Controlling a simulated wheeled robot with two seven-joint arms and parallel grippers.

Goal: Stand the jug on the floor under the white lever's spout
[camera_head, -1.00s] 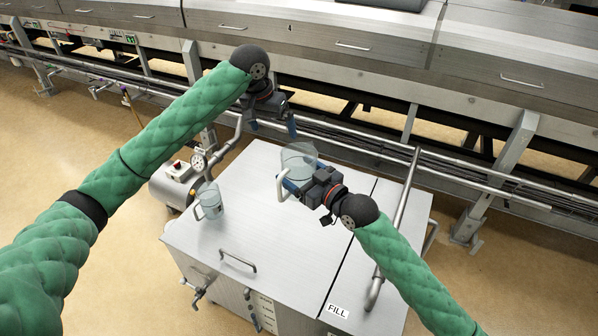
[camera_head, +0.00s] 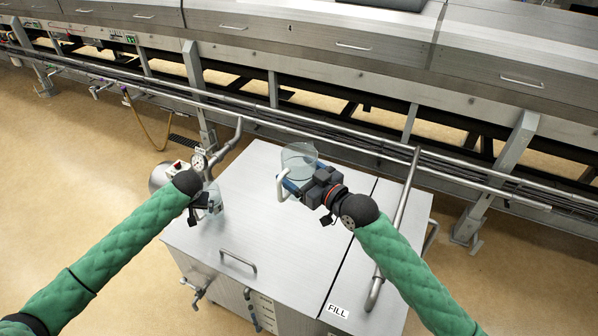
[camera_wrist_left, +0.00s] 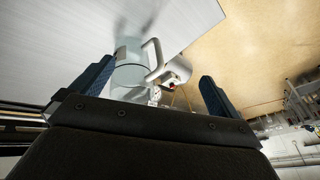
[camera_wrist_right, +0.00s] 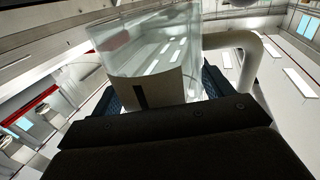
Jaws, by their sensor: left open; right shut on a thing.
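A large clear jug (camera_head: 299,160) with a white handle (camera_head: 282,188) is in my right gripper (camera_head: 300,184), above the steel tank's lid; its clear wall fills the right wrist view (camera_wrist_right: 160,55). A smaller clear jug (camera_head: 216,198) stands at the lid's left side, partly hidden by my left gripper (camera_head: 206,203). In the left wrist view this jug (camera_wrist_left: 128,70) and its white handle (camera_wrist_left: 152,60) show between the open, spread fingers. Small taps with spouts (camera_head: 200,290) stick out of the tank's front, beside labels; I cannot make out a white lever.
The steel tank (camera_head: 290,250) has a lid handle (camera_head: 238,262) and a FILL label (camera_head: 338,311). A pipe with a gauge (camera_head: 199,161) stands behind its left corner. Long rails and a machine (camera_head: 350,60) run along the back. Tan floor (camera_head: 90,160) is open at left.

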